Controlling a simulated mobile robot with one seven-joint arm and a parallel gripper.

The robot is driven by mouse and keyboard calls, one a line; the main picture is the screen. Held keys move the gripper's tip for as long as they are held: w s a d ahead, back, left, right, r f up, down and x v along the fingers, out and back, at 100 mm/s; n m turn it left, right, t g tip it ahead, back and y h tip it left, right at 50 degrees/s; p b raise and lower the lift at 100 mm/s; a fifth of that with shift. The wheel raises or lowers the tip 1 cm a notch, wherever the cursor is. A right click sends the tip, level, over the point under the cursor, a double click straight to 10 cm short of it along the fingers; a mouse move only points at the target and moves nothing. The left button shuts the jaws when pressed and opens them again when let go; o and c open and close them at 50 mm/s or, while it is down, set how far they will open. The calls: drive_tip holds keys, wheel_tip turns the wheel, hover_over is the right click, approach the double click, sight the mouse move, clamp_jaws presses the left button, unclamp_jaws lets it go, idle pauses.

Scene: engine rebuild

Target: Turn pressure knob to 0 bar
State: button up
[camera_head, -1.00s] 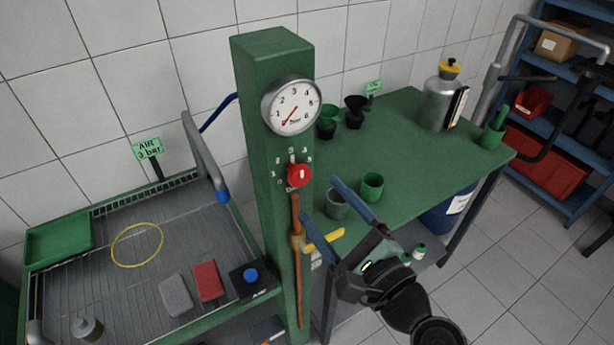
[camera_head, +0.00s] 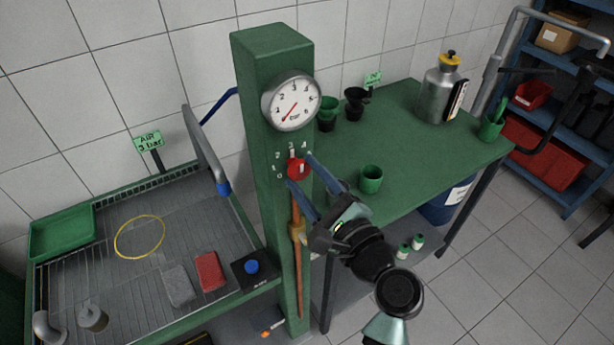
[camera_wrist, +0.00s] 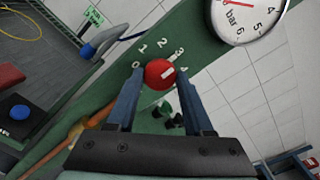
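The red pressure knob (camera_head: 298,169) sits on the front of the green post (camera_head: 272,75), below the round gauge (camera_head: 291,101). Its white mark points up toward the 3 on the number scale. The gauge needle points to the lower left, below the 1. My gripper (camera_head: 299,171) is open, with one blue finger at the knob's upper right and the other at its lower left. In the wrist view the knob (camera_wrist: 159,73) lies between the two fingertips (camera_wrist: 159,77), with a narrow gap showing at the sides. Contact cannot be told.
A green bench (camera_head: 420,150) on the right carries cups and a metal bottle (camera_head: 440,92). A wash tray (camera_head: 110,265) with a red block (camera_head: 209,271) stands at the left. An orange-brown hose (camera_head: 297,255) hangs down the post below the knob.

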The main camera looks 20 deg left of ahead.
clamp_jaws()
drive_tip(key=shift+f+b, duration=0.1)
drive_tip(key=shift+b, duration=0.2)
